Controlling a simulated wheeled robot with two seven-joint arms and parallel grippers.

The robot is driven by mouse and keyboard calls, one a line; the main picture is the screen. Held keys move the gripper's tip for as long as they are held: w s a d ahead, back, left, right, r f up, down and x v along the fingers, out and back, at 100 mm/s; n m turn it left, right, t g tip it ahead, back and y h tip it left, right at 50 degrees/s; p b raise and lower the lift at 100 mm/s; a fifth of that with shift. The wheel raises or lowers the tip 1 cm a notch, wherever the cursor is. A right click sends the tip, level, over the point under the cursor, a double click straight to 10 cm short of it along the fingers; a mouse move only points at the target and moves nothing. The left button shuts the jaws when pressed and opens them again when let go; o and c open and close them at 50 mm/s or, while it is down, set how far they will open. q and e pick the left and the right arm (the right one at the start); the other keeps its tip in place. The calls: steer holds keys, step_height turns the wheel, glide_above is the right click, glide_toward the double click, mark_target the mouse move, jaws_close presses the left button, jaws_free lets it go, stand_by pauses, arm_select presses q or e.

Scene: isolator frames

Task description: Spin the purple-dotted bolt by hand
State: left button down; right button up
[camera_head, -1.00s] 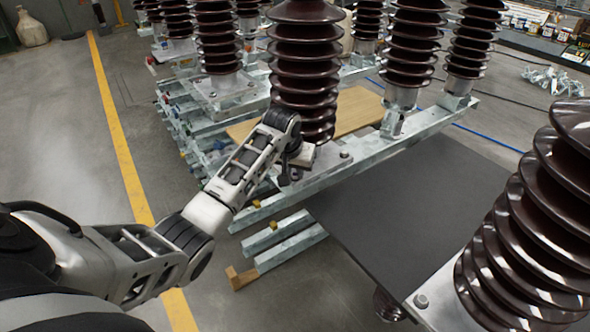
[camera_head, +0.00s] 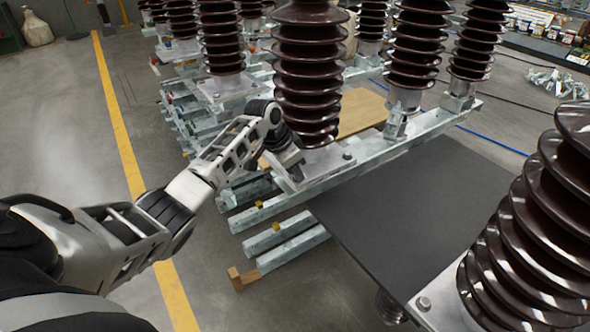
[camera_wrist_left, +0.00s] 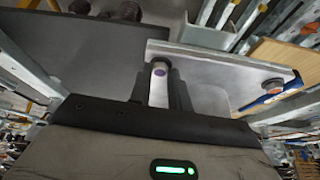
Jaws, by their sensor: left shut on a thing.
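The purple-dotted bolt (camera_wrist_left: 160,72) shows in the left wrist view as a pale grey round-ended piece with a small purple dot. It sits between the two dark fingers of my left gripper (camera_wrist_left: 161,84), which is shut on it. Behind it is a light metal plate (camera_wrist_left: 215,65). In the head view my left gripper (camera_head: 288,168) is at the near left end of the metal base plate (camera_head: 322,160), beside a brown ribbed insulator (camera_head: 306,85). The dotted bolt is hidden there by the gripper. My right gripper is not in view.
A second bolt (camera_head: 347,155) stands on the base plate right of the gripper, also seen in the wrist view (camera_wrist_left: 272,85). A large ribbed insulator (camera_head: 530,215) fills the right foreground. A dark flat panel (camera_head: 420,200) lies between. Floor at left is clear.

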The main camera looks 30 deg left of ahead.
arm_select(q)
steer(key=shift+w+r, duration=0.1)
stand_by(0.5)
steer(key=c, duration=1.3)
jaws_free()
steer(key=b+v, duration=0.1)
steer(key=v, duration=1.5)
